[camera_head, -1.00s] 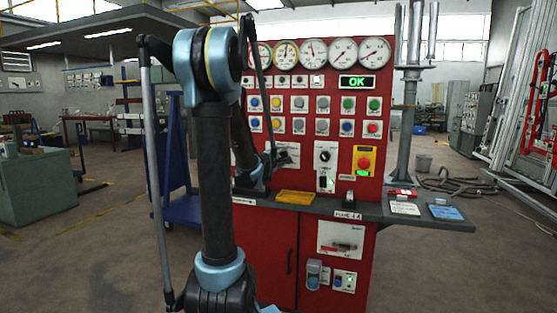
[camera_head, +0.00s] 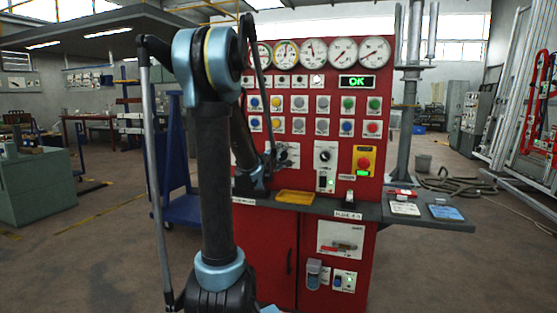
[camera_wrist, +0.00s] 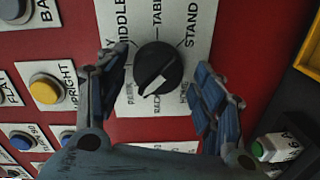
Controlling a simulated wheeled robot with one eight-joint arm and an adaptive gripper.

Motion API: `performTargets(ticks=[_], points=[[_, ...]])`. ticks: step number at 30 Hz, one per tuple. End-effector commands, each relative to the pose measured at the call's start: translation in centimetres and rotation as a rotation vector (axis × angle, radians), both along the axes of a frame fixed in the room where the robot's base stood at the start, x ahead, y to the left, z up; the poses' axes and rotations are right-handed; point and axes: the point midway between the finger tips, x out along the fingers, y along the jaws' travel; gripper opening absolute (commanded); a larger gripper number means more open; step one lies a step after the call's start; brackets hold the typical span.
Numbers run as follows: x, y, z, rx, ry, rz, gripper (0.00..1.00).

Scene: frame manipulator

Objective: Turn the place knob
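The place knob (camera_wrist: 157,66) is a round black dial with a white pointer mark, on a white plate with printed labels. In the wrist view the labels "MIDDLE", "TABLE" and "STAND" read along its upper side, and the mark points to the lower left of the picture. My gripper (camera_wrist: 160,74) is open, with one finger to each side of the knob. Gaps show between the fingers and the knob. In the head view my gripper (camera_head: 268,160) is at the knob's plate (camera_head: 291,154), partly covering it; the knob is hard to make out there.
The red control panel (camera_head: 386,140) carries gauges, several buttons and another black knob (camera_head: 325,156) to the right. A yellow-framed red emergency button (camera_head: 364,160) is farther right. A grey shelf (camera_head: 372,212) with a yellow tray (camera_head: 296,197) juts out below.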

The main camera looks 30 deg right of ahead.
Motion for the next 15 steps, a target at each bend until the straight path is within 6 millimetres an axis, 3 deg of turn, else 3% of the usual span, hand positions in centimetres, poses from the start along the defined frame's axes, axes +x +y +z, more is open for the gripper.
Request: performTargets(ticks=[10,15], points=[[0.0,0.0,0.1,-0.001,0.001,0.000,0.65],[-0.8,1.0,0.2,-0.001,0.002,0.000,0.65]])
